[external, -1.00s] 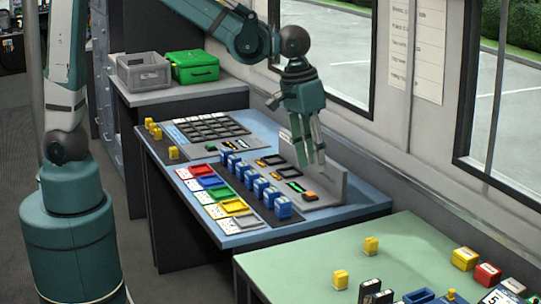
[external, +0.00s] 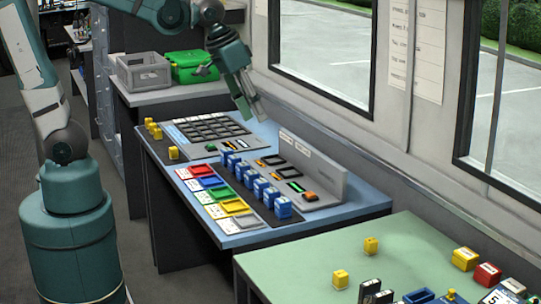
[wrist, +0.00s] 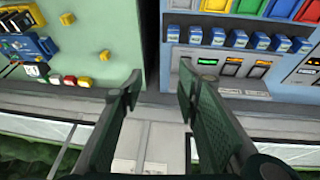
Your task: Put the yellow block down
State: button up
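My gripper (external: 247,112) is above the far right edge of the blue desk. In the wrist view its fingers (wrist: 157,86) are apart, with no block between them. Several small yellow blocks are in view. A few stand along the blue desk's left edge, one of them near the front (external: 173,152). Two more stand on the green table, one farther back (external: 371,246) and one nearer its edge (external: 340,279). These two also show in the wrist view, one at the top (wrist: 67,18) and one lower (wrist: 104,55). None touches my gripper.
The blue desk (external: 240,241) bears a dark grid tray (external: 210,128), a row of blue blocks (external: 283,207), coloured trays (external: 232,206) and an upright grey panel (external: 313,165). A grey crate (external: 143,71) and green case (external: 195,66) stand behind. The wall and windows bound the right.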

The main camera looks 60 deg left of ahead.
jog(key=s+a+t+y, duration=0.1)
jog(key=s+a+t, duration=0.1)
jog(key=s+a, duration=0.8)
jog(key=shift+s+a+t, duration=0.3)
jog(key=shift+a+t, duration=0.1)
jog(key=shift+a, duration=1.15)
